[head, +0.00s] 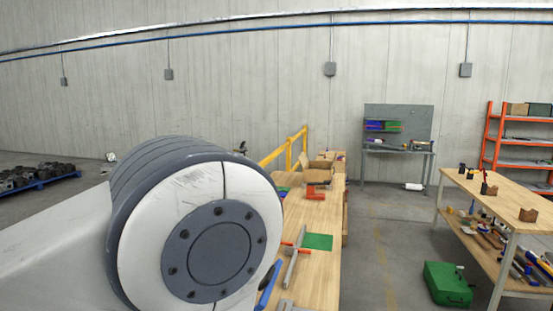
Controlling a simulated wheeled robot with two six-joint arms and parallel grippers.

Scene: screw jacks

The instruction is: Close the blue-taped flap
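A small open cardboard box (319,167) stands toward the far end of the long wooden workbench (318,218), with flaps sticking up. It is too small and far off to make out blue tape on any flap. A large white and grey joint of my own arm fills the lower left and hides the near left part of the bench. Neither of my grippers is in view.
On the bench lie a red tool (316,192), a green mat (318,241) and a metal bar clamp (296,254). Yellow rails (282,151) stand behind it. A second table (500,199) and a green case (447,284) are at right, with open floor between.

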